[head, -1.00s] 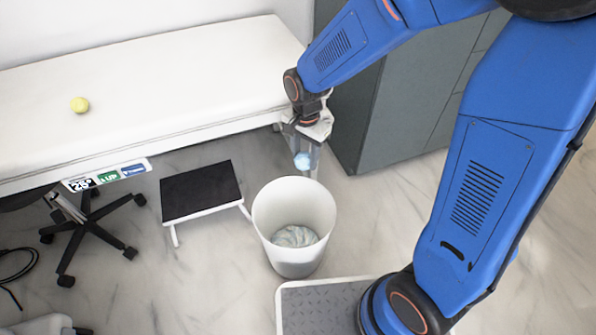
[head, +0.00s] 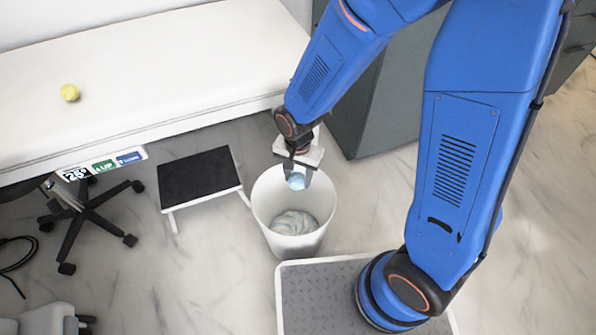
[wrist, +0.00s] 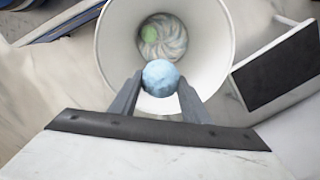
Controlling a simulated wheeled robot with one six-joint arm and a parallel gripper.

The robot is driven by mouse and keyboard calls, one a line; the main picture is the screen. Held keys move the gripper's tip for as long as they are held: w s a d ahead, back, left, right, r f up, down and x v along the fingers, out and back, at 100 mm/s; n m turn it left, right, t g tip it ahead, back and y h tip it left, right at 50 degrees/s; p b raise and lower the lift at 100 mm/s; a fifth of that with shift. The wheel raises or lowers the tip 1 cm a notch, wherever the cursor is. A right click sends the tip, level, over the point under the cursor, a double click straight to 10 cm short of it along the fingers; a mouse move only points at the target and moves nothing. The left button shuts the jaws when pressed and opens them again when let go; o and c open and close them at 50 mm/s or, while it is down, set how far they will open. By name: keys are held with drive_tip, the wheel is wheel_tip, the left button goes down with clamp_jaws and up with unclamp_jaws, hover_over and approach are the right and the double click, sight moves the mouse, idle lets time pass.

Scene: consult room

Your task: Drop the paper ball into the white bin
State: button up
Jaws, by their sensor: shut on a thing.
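A light blue paper ball (head: 296,181) is held between the fingers of my gripper (head: 298,172). It also shows in the wrist view (wrist: 160,78), pinched between the two fingertips (wrist: 160,84). The white bin (head: 268,205) stands on the floor, with a round open top. In the head view the ball shows against the far part of the bin's mouth. In the wrist view it overlaps the near part of the opening. Inside the bin is a swirled pale lining or content, with a green patch seen in the wrist view (wrist: 152,32).
A white couch (head: 180,70) with a yellow-green ball (head: 70,92) stands behind. A black-topped step stool (head: 200,178) is left of the bin, beside a wheeled chair base (head: 80,215). A grey cabinet (head: 385,100) is behind right. A grey platform (head: 320,295) lies in front.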

sight(298, 176)
drive_tip(key=shift+f, duration=0.55)
drive_tip(key=o, duration=1.1)
wheel_tip(298, 176, up, 18)
drive_tip(key=shift+f, duration=0.25)
